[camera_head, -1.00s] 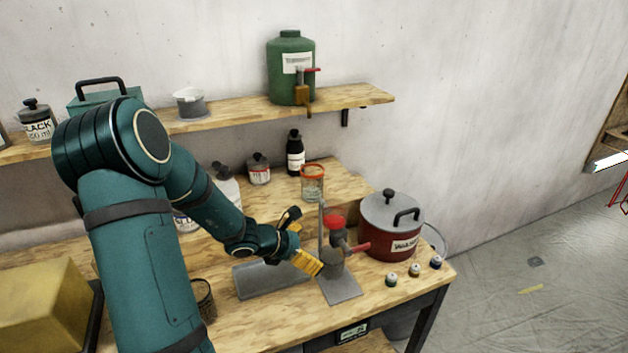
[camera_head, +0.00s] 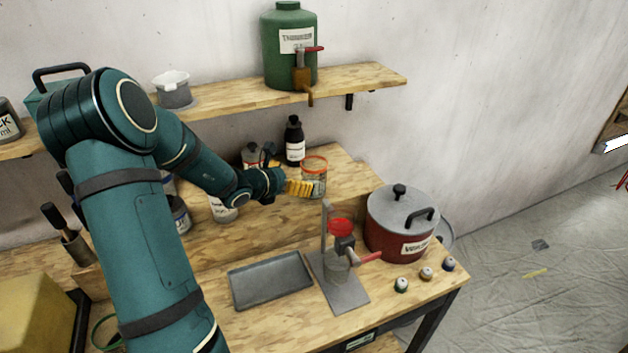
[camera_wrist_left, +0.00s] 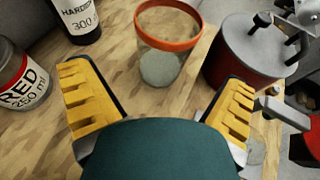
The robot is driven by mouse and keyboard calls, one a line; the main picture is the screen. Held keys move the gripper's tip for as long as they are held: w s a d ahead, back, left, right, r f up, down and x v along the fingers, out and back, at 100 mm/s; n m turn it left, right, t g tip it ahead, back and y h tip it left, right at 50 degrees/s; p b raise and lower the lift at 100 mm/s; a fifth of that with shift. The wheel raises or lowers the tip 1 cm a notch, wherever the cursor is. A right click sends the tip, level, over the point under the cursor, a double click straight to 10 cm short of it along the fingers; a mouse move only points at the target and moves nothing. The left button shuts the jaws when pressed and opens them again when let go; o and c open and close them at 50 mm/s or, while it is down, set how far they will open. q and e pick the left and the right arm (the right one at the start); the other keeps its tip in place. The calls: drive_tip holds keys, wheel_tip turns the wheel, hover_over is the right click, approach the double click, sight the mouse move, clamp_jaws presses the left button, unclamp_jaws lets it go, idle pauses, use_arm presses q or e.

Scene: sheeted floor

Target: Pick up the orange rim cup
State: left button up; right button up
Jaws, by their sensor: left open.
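The orange rim cup (camera_head: 315,177) is a clear cup with an orange rim, standing upright on the raised wooden ledge. My left gripper (camera_head: 302,187) is at its left side in the head view, with yellow finger pads partly overlapping it. In the left wrist view the cup (camera_wrist_left: 165,50) stands ahead, between the lines of the two spread fingers and just beyond their tips. The left gripper (camera_wrist_left: 160,85) is open and holds nothing. My right gripper is not in view.
A black hardener bottle (camera_head: 294,142) and a red-labelled bottle (camera_wrist_left: 18,78) stand near the cup. A red pot (camera_head: 400,225) is to the right. A stand with a red-topped part (camera_head: 340,240) and a grey tray (camera_head: 270,279) are below. A shelf (camera_head: 230,98) hangs above.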

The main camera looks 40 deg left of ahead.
sight(304, 176)
use_arm(q)
drive_tip(key=x, duration=0.3)
drive_tip(key=shift+w+f, duration=0.1)
drive_tip(key=shift+d+x, duration=0.2)
drive_tip(key=shift+x, duration=2.5)
drive_tip(key=shift+f, duration=0.15)
drive_tip(key=c, duration=1.1)
